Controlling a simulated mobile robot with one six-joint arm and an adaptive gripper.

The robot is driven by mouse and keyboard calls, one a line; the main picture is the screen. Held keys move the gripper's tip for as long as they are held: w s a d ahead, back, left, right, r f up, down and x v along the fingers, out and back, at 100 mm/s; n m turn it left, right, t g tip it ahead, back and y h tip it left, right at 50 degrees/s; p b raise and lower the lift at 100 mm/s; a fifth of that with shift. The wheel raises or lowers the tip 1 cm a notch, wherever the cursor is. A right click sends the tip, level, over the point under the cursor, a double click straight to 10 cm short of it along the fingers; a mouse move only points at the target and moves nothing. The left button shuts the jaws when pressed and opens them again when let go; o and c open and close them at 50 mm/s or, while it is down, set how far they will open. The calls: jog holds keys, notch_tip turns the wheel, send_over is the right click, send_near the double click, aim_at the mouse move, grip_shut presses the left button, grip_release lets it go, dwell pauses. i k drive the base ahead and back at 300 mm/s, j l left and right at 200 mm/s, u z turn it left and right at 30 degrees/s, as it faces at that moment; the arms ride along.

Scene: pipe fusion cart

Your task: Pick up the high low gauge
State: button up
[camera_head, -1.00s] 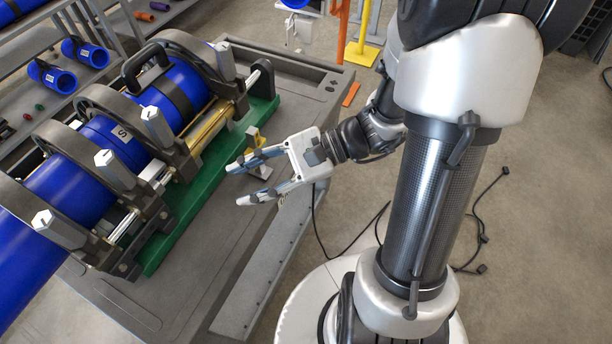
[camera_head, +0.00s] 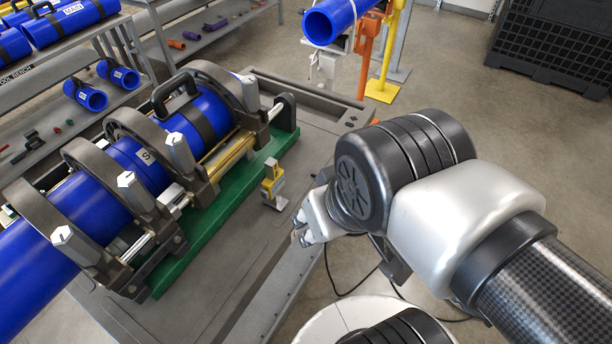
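The high low gauge looks to be the small yellow and grey tool (camera_head: 272,182) standing upright on the grey cart top, just right of the green base of the pipe fusion machine. My gripper (camera_head: 303,236) is to the right of and nearer than the gauge, over the cart's right edge and apart from it. My wrist and forearm cover much of the gripper, so its finger opening is unclear. Nothing shows held in it.
The fusion machine (camera_head: 170,150) with its blue pipe (camera_head: 60,210) and clamps fills the left of the cart (camera_head: 230,275). Shelves with blue pipe pieces (camera_head: 88,95) stand behind. A blue pipe on an orange and yellow stand (camera_head: 330,22) is at the back.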

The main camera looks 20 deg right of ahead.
aim_at(274, 181)
jog(key=k+l+u, duration=0.1)
jog(key=l+u, duration=0.15)
jog(key=k+l+u, duration=0.2)
jog(key=l, duration=0.25)
jog(key=l+u, duration=0.25)
jog(key=k+l, duration=0.05)
jog(key=l, duration=0.05)
